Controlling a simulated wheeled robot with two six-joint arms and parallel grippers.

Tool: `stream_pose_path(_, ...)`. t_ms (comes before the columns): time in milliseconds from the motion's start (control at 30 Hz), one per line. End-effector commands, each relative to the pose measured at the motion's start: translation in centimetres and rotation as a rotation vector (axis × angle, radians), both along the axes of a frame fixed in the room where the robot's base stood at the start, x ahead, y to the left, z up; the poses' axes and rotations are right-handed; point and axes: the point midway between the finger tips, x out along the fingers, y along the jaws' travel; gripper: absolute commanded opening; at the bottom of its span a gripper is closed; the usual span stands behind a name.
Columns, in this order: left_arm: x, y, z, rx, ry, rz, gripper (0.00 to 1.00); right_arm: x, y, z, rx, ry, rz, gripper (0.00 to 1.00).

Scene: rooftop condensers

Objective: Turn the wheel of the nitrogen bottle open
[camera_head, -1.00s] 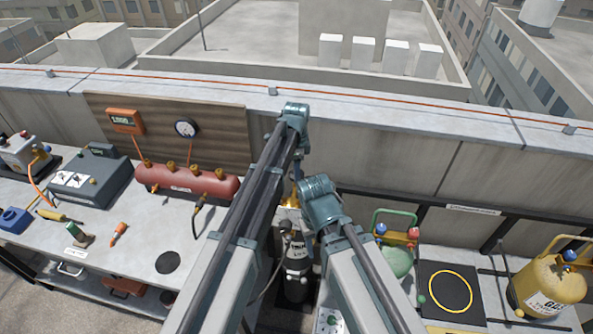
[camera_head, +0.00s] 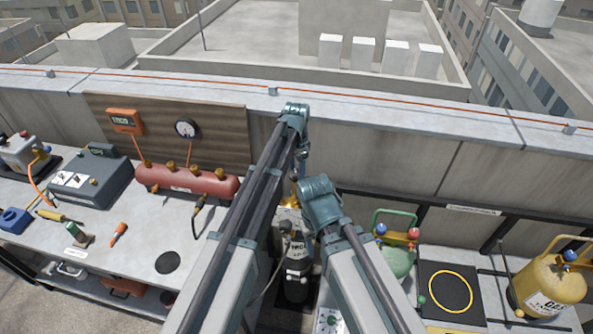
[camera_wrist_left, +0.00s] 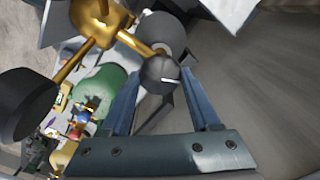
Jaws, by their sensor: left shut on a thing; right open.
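The nitrogen bottle (camera_head: 297,275) is a dark cylinder with a pale-lettered label, standing upright in a gap between the two benches. Its top is partly hidden by my arms in the head view. My left gripper (camera_head: 300,172) is above it, its fingertips hidden there. In the left wrist view my left gripper (camera_wrist_left: 163,100) has its two blue fingers on either side of a dark round wheel (camera_wrist_left: 163,72) with a white mark, shut on it. A brass valve fitting (camera_wrist_left: 100,22) lies beside it. My right gripper (camera_head: 318,215) is lower, near the bottle's top, open, its fingertips hard to see.
The left bench holds a red manifold (camera_head: 187,181), a grey case (camera_head: 90,180) and small tools. On the right stand a green bottle (camera_head: 397,262), a black pad with a yellow ring (camera_head: 450,290) and a yellow cylinder (camera_head: 550,288). A parapet (camera_head: 400,150) runs behind.

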Motion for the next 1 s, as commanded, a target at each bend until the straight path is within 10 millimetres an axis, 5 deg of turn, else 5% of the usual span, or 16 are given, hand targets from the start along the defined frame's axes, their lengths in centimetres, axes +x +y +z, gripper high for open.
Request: stream_pose_path(1000, 0.01, 0.01, 0.0, 0.0, 0.0, 0.965, 0.07, 0.0, 0.0, 0.0, 0.0, 0.0, 0.0, 0.5)
